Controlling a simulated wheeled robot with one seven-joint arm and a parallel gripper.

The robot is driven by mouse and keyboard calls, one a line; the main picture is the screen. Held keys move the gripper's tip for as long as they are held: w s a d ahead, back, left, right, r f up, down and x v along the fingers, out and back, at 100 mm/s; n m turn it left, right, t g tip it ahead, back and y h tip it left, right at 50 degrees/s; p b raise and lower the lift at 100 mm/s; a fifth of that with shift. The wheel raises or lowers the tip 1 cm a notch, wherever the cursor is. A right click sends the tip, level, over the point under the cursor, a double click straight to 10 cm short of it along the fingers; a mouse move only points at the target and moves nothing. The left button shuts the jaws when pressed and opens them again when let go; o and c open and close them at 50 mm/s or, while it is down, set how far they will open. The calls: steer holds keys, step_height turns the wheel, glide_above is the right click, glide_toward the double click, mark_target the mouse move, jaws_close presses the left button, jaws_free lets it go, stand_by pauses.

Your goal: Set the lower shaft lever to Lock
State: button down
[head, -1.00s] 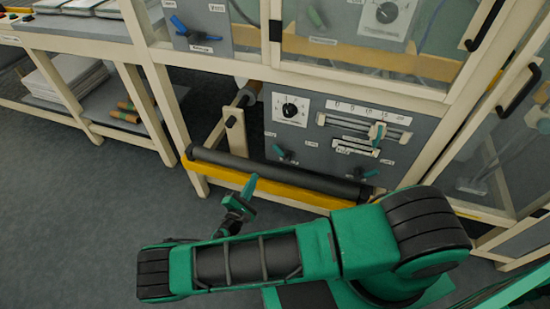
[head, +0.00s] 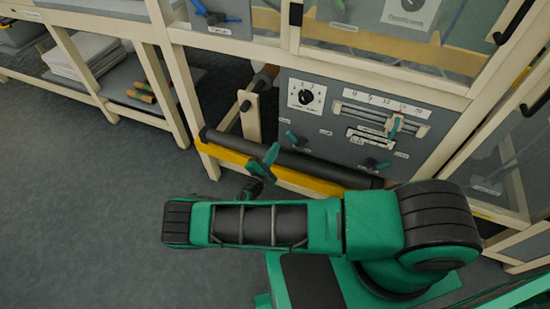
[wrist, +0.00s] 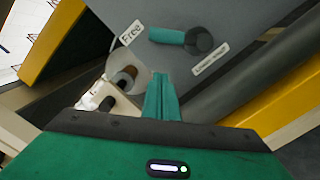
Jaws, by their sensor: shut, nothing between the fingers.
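A lever with a teal handle (wrist: 168,36) and a dark round hub (wrist: 198,41) is on the grey panel in the wrist view. Its handle points toward a label reading Free (wrist: 131,34). The name plate (wrist: 211,58) beside the hub is too blurred to read surely. In the head view this looks like the left lever (head: 292,136) on the lower panel, just above the dark roller. My gripper (head: 272,153) is shut and empty, in front of the roller and left of that lever. Its closed fingertips (wrist: 160,80) are apart from the handle in the wrist view.
The dark roller (head: 320,168) and yellow bar (head: 228,154) run across the panel's front, close to my gripper. A second lever (head: 376,164), a dial (head: 306,97) and a slider (head: 394,126) are on the same panel. A wooden post (head: 250,117) stands left. Floor at left is clear.

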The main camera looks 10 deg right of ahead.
steer(key=shift+s+d+r, duration=0.1)
steer(key=shift+d+r, duration=0.55)
steer(key=shift+d, duration=0.25)
steer(key=shift+d+r, duration=0.6)
steer(key=shift+d, duration=0.25)
